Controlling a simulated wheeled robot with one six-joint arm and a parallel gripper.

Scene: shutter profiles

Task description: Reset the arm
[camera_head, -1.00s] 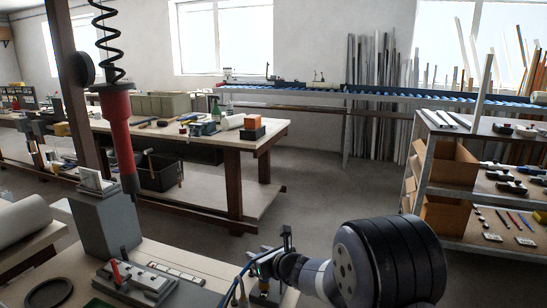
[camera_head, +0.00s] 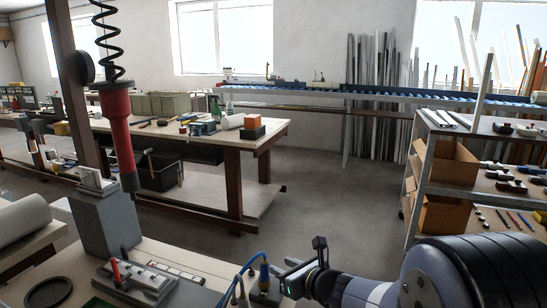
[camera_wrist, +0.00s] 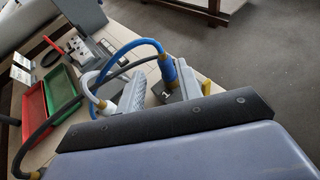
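My gripper (camera_head: 290,280) is at the bottom right of centre in the head view, at the end of my arm, which comes in from the lower right. It is close to the bench edge, beside the upright blue cable (camera_head: 264,268). Its fingers are small and partly hidden here, so I cannot tell whether they are open or shut. I see no held object clearly.
The near bench holds a grey fixture (camera_head: 146,282) with a red handle and a dark round dish (camera_head: 48,292). Red (camera_wrist: 34,110) and green (camera_wrist: 63,92) trays show in the wrist view. A red hanging tool (camera_head: 118,130) is at left, a shelf rack (camera_head: 425,175) at right. Open floor lies between.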

